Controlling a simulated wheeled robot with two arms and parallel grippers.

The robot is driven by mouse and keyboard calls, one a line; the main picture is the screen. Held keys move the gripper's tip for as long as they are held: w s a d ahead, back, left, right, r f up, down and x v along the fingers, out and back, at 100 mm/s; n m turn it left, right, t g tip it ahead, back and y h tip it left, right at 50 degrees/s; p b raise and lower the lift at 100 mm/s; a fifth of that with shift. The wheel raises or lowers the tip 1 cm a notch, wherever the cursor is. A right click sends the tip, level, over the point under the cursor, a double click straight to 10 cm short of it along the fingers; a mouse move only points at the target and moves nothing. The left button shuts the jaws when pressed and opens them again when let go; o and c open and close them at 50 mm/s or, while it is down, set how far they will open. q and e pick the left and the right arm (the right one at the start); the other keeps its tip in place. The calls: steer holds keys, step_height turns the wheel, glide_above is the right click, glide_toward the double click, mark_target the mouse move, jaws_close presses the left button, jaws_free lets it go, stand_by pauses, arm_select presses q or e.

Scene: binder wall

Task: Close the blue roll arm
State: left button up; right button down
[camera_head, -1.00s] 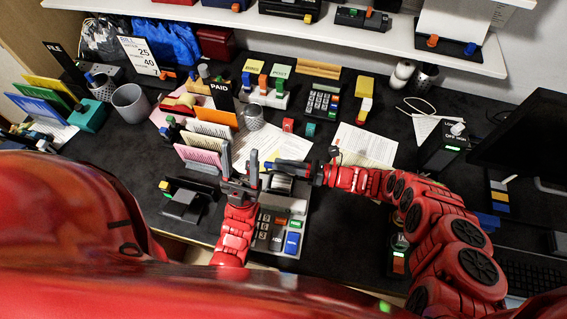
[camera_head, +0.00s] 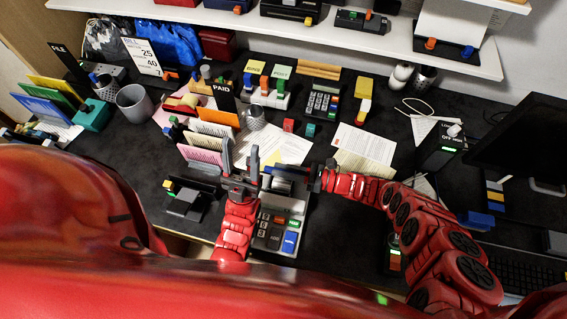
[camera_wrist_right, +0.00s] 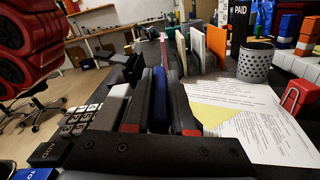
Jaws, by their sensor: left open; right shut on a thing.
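The machine with the roll arm (camera_head: 298,205) is a grey, keyed desk unit in front of me; its keys (camera_wrist_right: 82,118) show at the left of the right wrist view. The blue roll arm (camera_wrist_right: 158,112) appears in the right wrist view as a blue bar between the dark fingers. My right gripper (camera_head: 288,174) is shut on it, over the far part of the machine; it also shows in the right wrist view (camera_wrist_right: 158,90). My left gripper (camera_head: 240,158) is open and empty, fingers upward, just left of the right gripper.
Upright colored folders (camera_head: 200,155) stand to the left, with a black device (camera_head: 187,203) nearer me. Papers (camera_head: 365,143) lie behind my right arm. A mesh cup (camera_wrist_right: 255,62) stands beyond the papers. A monitor (camera_head: 525,140) stands at the right.

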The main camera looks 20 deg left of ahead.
steer(key=shift+s+f+n+p, duration=0.15)
steer(key=shift+s+n+p, duration=0.15)
steer(key=shift+n, duration=0.5)
steer(key=shift+s+f+n+p, duration=0.2)
steer(key=shift+s+n, duration=0.2)
steer(key=shift+n, duration=0.4)
steer(key=c, duration=0.8)
jaws_free()
steer(key=shift+o, duration=0.2)
steer(key=d, duration=0.7)
steer(key=shift+d+b, duration=0.2)
steer(key=shift+b, duration=0.2)
